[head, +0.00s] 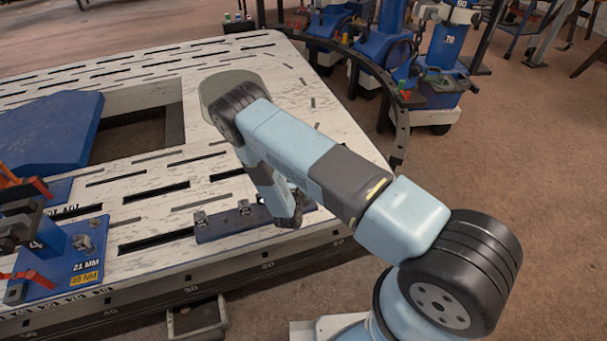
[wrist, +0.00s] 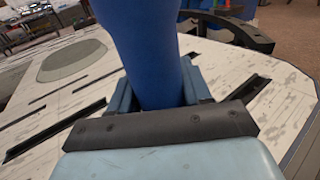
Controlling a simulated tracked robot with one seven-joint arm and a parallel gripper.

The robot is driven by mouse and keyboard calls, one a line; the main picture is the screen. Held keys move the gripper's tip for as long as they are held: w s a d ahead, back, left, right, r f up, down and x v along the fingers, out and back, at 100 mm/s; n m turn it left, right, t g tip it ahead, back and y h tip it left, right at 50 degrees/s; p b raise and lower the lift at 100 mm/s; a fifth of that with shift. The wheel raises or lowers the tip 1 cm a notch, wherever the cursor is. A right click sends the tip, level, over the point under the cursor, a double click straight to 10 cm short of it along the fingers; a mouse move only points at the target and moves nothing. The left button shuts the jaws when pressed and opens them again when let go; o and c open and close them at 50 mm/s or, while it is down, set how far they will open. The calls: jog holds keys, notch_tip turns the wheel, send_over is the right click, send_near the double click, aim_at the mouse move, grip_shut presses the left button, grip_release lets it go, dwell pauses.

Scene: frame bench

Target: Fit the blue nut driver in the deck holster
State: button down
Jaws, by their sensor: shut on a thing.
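In the wrist view a thick, plain blue shaft, which I take to be the blue nut driver (wrist: 148,50), rises between the light-blue fingers of my gripper (wrist: 160,90). My gripper is shut on it. The driver's upper end runs out of the picture and its lower end is hidden behind the dark front of my gripper. In the head view my arm reaches over the white slotted deck (head: 150,210) and bends down beside a dark blue bar; my gripper and the driver cannot be made out there. I cannot identify the deck holster for certain in either view.
The dark blue bar (head: 222,226) carries small metal clamps near the deck's front edge. A blue fixture with red-handled clamps (head: 75,262) stands at left, before a square opening (head: 135,130). A grey disc (wrist: 72,60) lies on the deck. A small dark box (head: 238,25) stands behind.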

jog(key=shift+f, duration=0.55)
jog(key=shift+c, duration=2.1)
grip_release()
jog(key=v, duration=1.3)
jog(key=shift+s, duration=0.35)
jog(key=shift+a, duration=0.15)
